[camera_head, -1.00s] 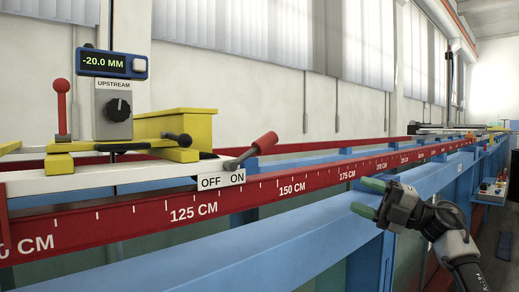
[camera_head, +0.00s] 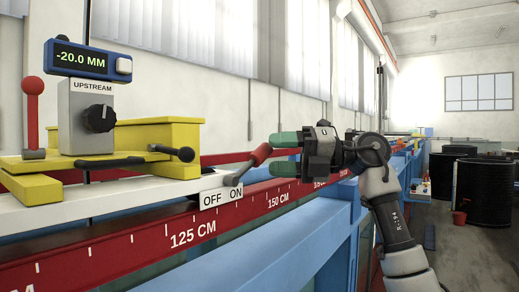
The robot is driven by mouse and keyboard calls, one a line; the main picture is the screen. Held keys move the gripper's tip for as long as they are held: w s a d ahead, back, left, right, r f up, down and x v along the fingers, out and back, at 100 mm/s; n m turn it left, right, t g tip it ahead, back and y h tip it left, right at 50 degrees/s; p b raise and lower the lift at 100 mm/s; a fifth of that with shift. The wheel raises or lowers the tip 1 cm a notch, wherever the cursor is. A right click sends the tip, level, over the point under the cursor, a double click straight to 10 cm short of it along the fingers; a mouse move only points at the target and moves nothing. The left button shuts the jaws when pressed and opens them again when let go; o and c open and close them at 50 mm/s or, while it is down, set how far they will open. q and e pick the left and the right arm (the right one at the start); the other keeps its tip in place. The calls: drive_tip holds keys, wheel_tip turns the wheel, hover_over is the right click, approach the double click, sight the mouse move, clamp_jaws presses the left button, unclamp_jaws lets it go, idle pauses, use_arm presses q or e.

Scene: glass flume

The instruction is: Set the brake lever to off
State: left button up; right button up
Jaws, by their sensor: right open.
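The brake lever has a red handle (camera_head: 261,154) on a dark stem, beside a white label (camera_head: 221,197) reading OFF and ON. The lever tilts to the right, over the ON side. My right gripper (camera_head: 280,154) is open, with green fingertips pointing left. Its tips appear at or just right of the red handle, one higher and one lower. I cannot tell whether they touch it. My left gripper is not in view.
A yellow carriage (camera_head: 165,135) holds a grey box with a dial (camera_head: 98,118) and a display (camera_head: 88,59) reading -20.0 MM. A red upright lever (camera_head: 32,100) stands at far left. A red scale rail (camera_head: 195,231) and blue flume beam (camera_head: 300,240) run below.

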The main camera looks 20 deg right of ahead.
sight(269, 154)
drive_tip(key=x, duration=0.3)
drive_tip(key=shift+a+r+p, duration=0.1)
drive_tip(key=shift+a+p, duration=0.05)
drive_tip(key=shift+p, duration=0.15)
drive_tip(key=shift+w+a, duration=0.1)
drive_tip(key=shift+a, duration=0.15)
drive_tip(key=shift+c, duration=0.9)
drive_tip(key=c, duration=0.7)
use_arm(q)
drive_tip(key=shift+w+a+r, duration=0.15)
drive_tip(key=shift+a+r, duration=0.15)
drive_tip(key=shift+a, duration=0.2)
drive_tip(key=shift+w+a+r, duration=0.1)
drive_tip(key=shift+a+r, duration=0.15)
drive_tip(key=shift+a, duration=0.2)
use_arm(e)
clamp_jaws()
